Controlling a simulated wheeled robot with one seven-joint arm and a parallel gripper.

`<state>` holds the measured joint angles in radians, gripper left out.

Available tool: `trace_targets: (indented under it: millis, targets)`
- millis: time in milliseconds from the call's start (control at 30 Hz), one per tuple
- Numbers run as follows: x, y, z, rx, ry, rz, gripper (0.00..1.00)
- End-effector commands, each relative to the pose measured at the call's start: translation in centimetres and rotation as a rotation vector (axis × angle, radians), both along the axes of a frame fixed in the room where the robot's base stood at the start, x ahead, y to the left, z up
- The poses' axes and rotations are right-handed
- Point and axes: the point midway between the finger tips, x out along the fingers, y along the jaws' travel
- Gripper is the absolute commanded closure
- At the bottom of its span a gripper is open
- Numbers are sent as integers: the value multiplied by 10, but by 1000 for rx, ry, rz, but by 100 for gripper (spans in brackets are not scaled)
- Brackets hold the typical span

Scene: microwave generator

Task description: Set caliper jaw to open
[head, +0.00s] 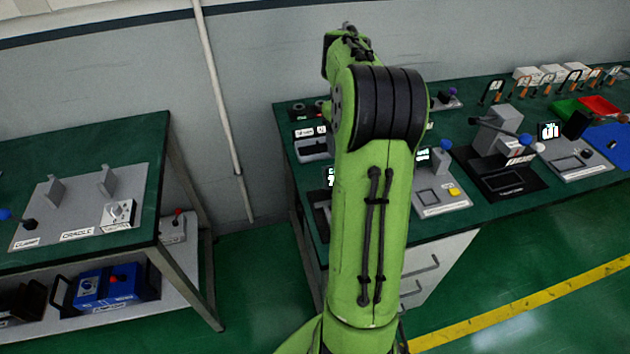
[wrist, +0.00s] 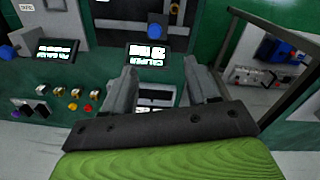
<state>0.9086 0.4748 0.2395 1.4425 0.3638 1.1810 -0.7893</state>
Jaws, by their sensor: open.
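In the wrist view a display with upside-down lettering that seems to read CALIPER (wrist: 147,56) stands just beyond my fingertips. A light-coloured block with dark slots (wrist: 156,94) shows between the fingers; I cannot tell whether it is the caliper jaw or how far that is open. My gripper (wrist: 160,68) is open, its two grey fingers apart with nothing held between them. I cannot tell whether either finger touches the device. In the head view my green arm covers the gripper. A dark display (head: 329,177), partly behind the arm, may belong to the caliper.
In the head view the green bench (head: 470,101) carries several devices at right. A second table (head: 140,150) stands left, with floor between.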

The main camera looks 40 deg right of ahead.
Motion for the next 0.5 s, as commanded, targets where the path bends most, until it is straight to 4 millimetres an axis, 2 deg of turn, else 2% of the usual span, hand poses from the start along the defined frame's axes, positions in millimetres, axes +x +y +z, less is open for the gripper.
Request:
trace_targets:
  millis: [33,133,267,500]
  targets:
    - [-4,-16,-8,22,3,-17,42]
    - [-10,-29,-18,41,7,-29,42]
    - [-10,-30,-33,45,8,-27,42]
    - [-11,-29,-93,47,10,-28,42]
